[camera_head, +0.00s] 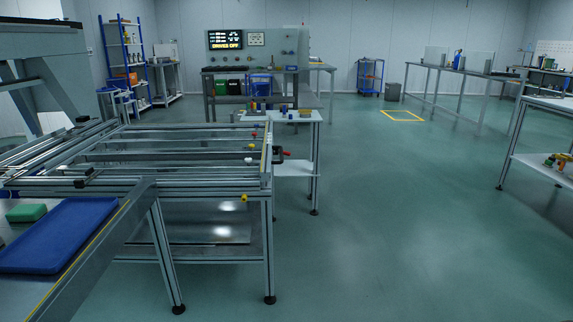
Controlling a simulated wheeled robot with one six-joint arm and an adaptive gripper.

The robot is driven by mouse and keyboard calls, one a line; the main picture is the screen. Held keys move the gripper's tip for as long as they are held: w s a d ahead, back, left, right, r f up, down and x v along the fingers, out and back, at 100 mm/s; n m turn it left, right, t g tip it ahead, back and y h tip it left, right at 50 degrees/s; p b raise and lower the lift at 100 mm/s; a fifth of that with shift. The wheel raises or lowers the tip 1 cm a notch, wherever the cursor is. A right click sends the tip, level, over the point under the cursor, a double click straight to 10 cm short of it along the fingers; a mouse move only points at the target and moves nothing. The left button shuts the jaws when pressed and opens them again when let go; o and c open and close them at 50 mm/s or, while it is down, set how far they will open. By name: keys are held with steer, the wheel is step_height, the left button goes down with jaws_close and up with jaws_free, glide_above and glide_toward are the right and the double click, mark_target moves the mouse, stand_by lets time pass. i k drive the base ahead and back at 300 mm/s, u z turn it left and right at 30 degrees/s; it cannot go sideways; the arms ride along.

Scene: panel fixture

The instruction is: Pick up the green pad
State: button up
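The green pad (26,213) is a small green block at the lower left of the head view. It lies on a grey metal surface (110,254), just behind and left of a blue mat (60,234). I cannot tell whether the pad touches the mat. My gripper is not in view, so its distance from the pad does not show.
A metal frame fixture (180,150) with rails stands behind the pad. A small white bench (296,168) stands beyond it. A long table (440,70) and another bench (540,168) are at the right. The green floor (400,210) in the middle is clear.

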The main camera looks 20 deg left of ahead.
mark_target(31, 212)
steer(key=u, duration=1.05)
steer(key=i, duration=1.2)
steer(key=u, duration=1.05)
